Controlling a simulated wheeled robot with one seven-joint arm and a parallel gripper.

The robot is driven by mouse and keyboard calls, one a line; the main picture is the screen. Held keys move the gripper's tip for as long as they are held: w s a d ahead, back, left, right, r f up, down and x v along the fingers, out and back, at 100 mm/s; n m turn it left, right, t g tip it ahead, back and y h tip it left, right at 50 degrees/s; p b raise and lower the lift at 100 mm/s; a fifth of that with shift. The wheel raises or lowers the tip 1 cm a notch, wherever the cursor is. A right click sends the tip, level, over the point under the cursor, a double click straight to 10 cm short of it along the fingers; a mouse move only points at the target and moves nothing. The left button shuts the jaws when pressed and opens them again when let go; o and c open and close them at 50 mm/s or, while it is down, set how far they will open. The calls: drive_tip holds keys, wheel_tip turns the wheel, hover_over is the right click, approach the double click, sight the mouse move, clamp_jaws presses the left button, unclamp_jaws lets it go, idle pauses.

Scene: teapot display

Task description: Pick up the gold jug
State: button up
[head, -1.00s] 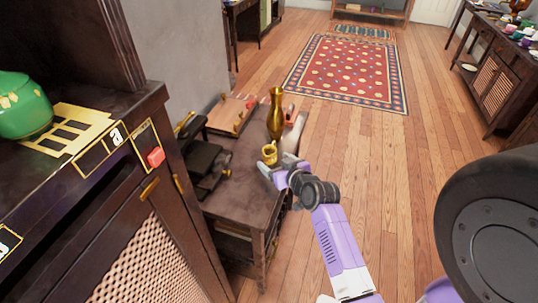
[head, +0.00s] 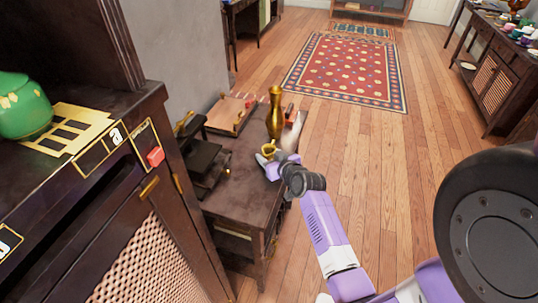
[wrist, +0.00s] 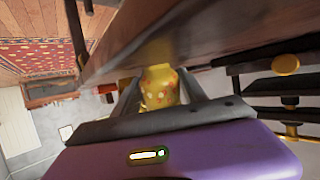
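The small gold jug (head: 267,148) stands on the low dark table, in front of a tall gold vase (head: 275,112). My gripper (head: 266,158) is at the jug and partly hides its lower part in the head view. In the wrist view the spotted gold body of the jug (wrist: 160,86) lies between my two fingers (wrist: 160,92). The fingers are spread to either side of it. I cannot tell whether they touch it.
The low table (head: 245,203) has bare top in front of the jug. Dark stacked objects (head: 205,155) stand to its left and a wooden board (head: 233,113) behind. A dark cabinet (head: 150,190) stands at the near left. The wooden floor to the right is clear.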

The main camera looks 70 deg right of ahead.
clamp_jaws()
drive_tip(key=shift+r, duration=0.15)
